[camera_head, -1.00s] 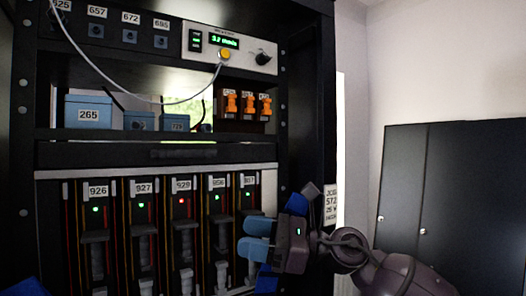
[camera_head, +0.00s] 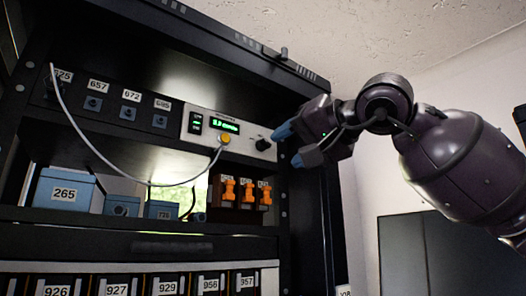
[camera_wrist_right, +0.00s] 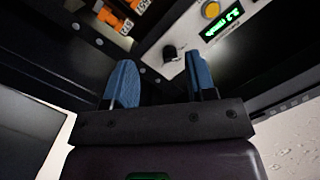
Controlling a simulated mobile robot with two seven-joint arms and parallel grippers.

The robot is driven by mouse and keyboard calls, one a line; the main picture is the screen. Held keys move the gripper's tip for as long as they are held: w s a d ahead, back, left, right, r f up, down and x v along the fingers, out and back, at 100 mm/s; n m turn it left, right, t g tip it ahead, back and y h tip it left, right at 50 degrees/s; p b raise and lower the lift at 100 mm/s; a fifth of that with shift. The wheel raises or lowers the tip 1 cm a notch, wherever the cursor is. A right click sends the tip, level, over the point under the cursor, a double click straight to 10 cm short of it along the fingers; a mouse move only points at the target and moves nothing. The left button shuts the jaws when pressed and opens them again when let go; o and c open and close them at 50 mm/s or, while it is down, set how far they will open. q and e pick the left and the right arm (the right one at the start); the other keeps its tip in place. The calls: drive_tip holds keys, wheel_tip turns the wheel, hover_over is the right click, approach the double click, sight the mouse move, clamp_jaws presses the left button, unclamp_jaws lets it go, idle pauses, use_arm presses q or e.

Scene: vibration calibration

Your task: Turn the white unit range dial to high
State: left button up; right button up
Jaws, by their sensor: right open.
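The white unit (camera_head: 228,134) sits on the upper shelf of the black rack, with a green lit display and a yellow button. Its black range dial (camera_head: 263,144) is at the right end of the panel. My right gripper (camera_head: 289,146) is just right of the dial, its blue fingers apart and pointing toward it. In the right wrist view the dial (camera_wrist_right: 170,53) shows ahead, between the two open fingers (camera_wrist_right: 160,82), with nothing held. The dial's exact setting is too small to read. My left gripper is not in view.
A white cable (camera_head: 90,148) runs from the unit's front to the left. Orange switches (camera_head: 247,192) and blue boxes (camera_head: 66,190) stand on the shelf below. The rack's right post (camera_head: 304,215) is close beneath my right gripper. A dark cabinet (camera_head: 425,250) stands at the right.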

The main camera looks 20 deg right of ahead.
sight(267, 144)
wheel_tip(267, 144, up, 3)
drive_tip(key=s+d+t+h, duration=0.1)
drive_tip(key=s+d+t, duration=0.1)
drive_tip(key=x, duration=1.1)
drive_tip(key=shift+d+r+p, duration=0.1)
drive_tip(key=shift+p, duration=0.2)
drive_tip(key=c, duration=0.9)
